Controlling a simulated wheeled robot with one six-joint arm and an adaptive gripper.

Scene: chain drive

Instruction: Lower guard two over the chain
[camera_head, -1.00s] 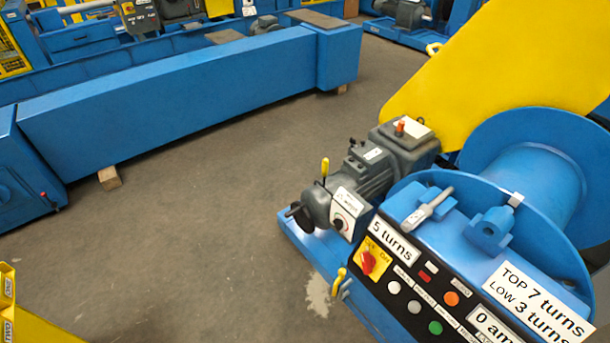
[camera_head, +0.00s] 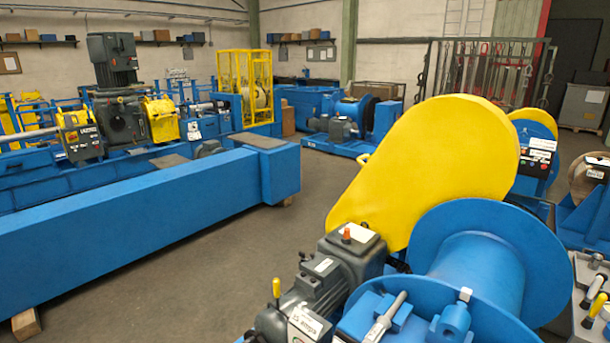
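A large yellow chain guard (camera_head: 430,170) stands tilted up beside the blue winch drum (camera_head: 480,262). A second yellow cover (camera_head: 534,115) shows partly behind the first, on another machine. My gripper is not in view.
A grey motor and gearbox (camera_head: 322,272) sits left of the drum, with a yellow-knobbed lever (camera_head: 276,289). A long blue beam (camera_head: 140,222) runs along the left. Open grey floor (camera_head: 215,268) lies between. A hook rack (camera_head: 485,78) stands at the back right.

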